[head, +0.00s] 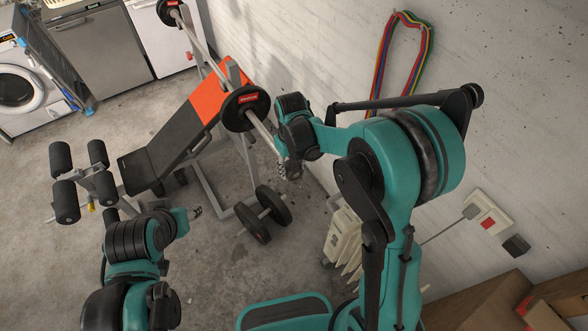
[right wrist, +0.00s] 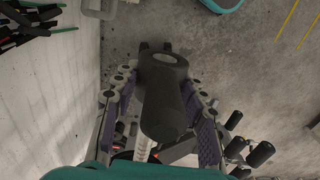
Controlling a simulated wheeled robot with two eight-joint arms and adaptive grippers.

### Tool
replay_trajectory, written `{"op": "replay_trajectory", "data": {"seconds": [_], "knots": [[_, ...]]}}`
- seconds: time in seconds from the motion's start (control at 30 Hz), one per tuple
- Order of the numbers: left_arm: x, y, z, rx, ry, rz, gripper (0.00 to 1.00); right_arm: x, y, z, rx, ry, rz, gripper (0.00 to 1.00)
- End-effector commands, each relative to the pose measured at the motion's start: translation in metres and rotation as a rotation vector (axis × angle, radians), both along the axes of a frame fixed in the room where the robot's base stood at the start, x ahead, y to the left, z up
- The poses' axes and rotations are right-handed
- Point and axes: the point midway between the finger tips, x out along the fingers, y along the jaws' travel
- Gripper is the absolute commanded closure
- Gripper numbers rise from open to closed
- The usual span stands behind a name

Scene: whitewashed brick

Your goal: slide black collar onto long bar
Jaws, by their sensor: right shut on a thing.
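The long bar (head: 262,132) is silver and rests across the weight bench, with a black plate on each side. Its near end points toward my right gripper (head: 289,170). In the right wrist view my right gripper (right wrist: 160,110) is shut on the black collar (right wrist: 163,95), a dark rounded piece between its two fingers. A pale ridged part of the bar (right wrist: 143,148) shows just below the collar. I cannot tell whether the bar enters the collar. In the head view the collar is too small to make out. My left gripper (head: 194,213) is small in view, away from the bar, its jaws unclear.
The orange and black bench (head: 180,140) stands under the bar. A dumbbell (head: 265,212) lies on the floor below the bar's near end. A cream radiator (head: 343,240) stands by the white brick wall (head: 520,90). Colored bands (head: 382,50) hang there.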

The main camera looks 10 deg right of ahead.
Motion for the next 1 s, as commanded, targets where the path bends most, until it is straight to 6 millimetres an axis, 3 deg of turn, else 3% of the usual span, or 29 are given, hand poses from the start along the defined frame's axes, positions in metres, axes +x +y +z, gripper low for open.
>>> {"op": "replay_trajectory", "data": {"seconds": [1.0], "knots": [[0.000, 0.000, -0.003, 0.000, 0.000, 0.000, 0.54, 0.039, 0.014, 0.000, 0.000, 0.000, 0.000, 0.98]]}}
